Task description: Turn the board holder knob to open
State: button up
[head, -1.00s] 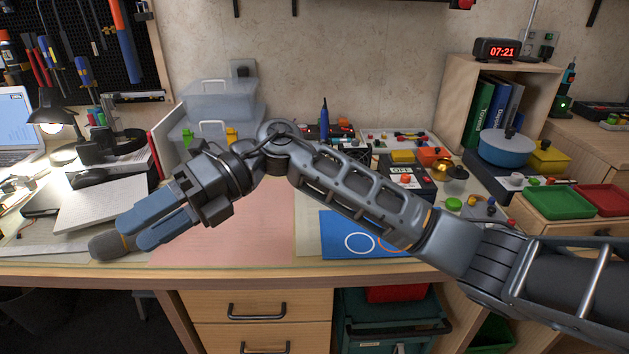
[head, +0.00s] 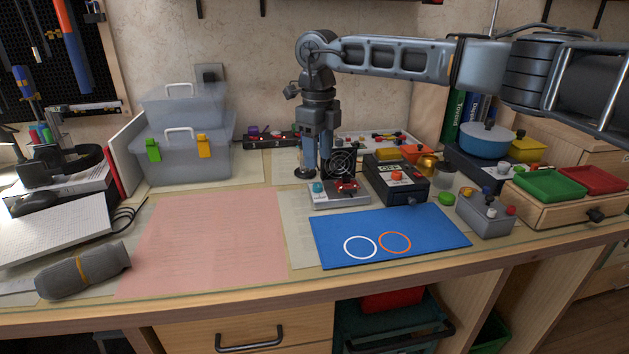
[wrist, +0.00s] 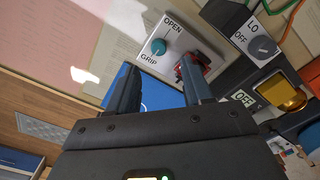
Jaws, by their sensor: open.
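The board holder (head: 352,199) is a small light-grey box on the bench behind the blue mat. Its teal knob (head: 318,187) is on the left of its top, and a red clamp part (head: 346,186) is on the right. In the wrist view the teal knob (wrist: 158,46) sits between the printed words OPEN and GRIP; its exact pointing is too small to tell. My gripper (head: 317,168) points down above the holder, close to the knob. Its blue fingers (wrist: 160,82) are apart, with nothing between them, and the knob lies beyond the tips.
A round black fan grille (head: 342,163) is close behind. The blue mat (head: 335,237) and pink sheet (head: 215,235) leave clear room in front.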

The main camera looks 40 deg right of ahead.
aim_at(318, 185)
notch_tip(318, 185, down, 7)
jog(key=shift+a+r+b, duration=0.1)
jog(key=shift+b, duration=0.2)
jog(key=shift+c, duration=0.2)
grip_shut()
